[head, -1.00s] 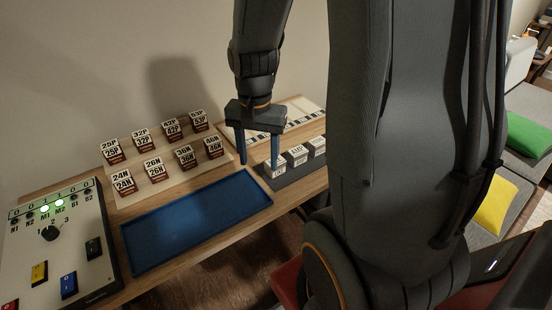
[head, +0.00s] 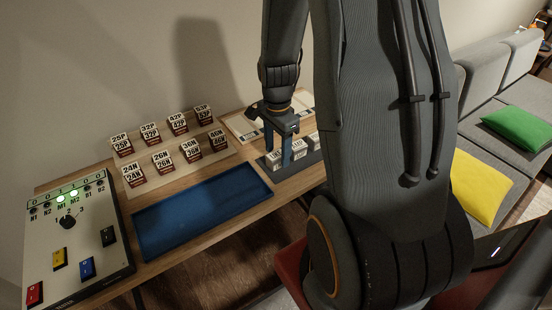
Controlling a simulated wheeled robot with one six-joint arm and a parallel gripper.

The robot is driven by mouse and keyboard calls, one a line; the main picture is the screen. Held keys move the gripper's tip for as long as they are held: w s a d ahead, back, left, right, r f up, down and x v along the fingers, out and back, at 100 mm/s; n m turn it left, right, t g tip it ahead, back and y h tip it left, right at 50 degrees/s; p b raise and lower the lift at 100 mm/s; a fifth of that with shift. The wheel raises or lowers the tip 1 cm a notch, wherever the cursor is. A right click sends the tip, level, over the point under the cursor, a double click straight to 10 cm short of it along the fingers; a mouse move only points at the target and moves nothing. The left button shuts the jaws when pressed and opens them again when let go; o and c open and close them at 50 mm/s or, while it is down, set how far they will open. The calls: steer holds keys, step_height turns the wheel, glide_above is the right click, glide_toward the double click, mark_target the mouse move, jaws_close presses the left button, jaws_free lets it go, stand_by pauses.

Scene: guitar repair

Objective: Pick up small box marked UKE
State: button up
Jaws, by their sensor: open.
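My gripper (head: 277,156) is open and points down over the dark tray (head: 313,159) at the right of the bench. Several small white-topped boxes stand in a row on this tray. The nearest box (head: 275,158) shows between and behind the two blue fingers. Another box (head: 298,148) stands just right of the right finger, and one more (head: 314,138) is partly hidden by my arm. The box lettering is too small to read, so I cannot tell which is marked UKE. I cannot tell whether the fingers touch a box.
A blue tray (head: 200,212) lies empty at the bench front. Wooden steps left of the gripper hold several labelled boxes, such as 24N (head: 133,175). A control panel (head: 72,235) with lit lamps stands at left. A pale board (head: 241,126) lies behind.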

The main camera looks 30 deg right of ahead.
steer(key=shift+f, duration=1.1)
steer(key=c, duration=1.2)
steer(key=shift+o, duration=0.2)
